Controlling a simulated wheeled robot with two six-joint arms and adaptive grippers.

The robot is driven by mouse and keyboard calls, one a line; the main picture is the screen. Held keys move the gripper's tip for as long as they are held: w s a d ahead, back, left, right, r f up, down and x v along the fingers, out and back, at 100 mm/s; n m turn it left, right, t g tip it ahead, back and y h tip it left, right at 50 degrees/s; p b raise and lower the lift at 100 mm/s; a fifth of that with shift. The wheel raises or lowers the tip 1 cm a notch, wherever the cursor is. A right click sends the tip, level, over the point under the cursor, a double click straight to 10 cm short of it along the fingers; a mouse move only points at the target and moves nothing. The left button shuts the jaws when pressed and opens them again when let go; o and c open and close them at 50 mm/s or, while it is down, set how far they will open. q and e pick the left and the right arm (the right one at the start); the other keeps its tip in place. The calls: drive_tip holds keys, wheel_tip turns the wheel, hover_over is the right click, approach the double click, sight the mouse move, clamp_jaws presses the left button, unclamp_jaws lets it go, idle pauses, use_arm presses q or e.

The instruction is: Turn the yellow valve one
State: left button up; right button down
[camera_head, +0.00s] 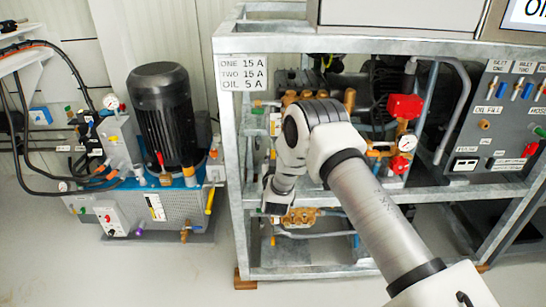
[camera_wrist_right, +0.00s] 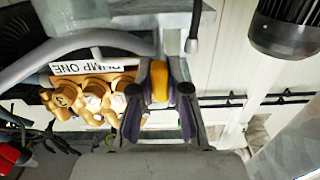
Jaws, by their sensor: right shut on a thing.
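My right gripper (camera_head: 277,198) reaches down at the left front of the grey metal frame in the head view. In the right wrist view my right gripper (camera_wrist_right: 160,98) is shut on the yellow valve handle (camera_wrist_right: 159,80), which stands upright between the two fingers. A white label reading PUMP ONE (camera_wrist_right: 93,68), upside down in this view, is just left of the handle. In the head view the gripper and wrist hide the held handle. My left gripper is in neither view.
The brass pump (camera_wrist_right: 92,98) lies close left of my fingers. The galvanized frame (camera_head: 240,150) surrounds the work area. A black motor (camera_head: 163,115) on a hydraulic unit stands left. A control panel (camera_head: 492,120) is at right. Bare floor (camera_head: 130,270) lies at front left.

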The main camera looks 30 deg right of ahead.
drive_tip(key=c, duration=1.1)
unclamp_jaws()
drive_tip(key=shift+c, duration=0.2)
drive_tip(key=v, duration=1.2)
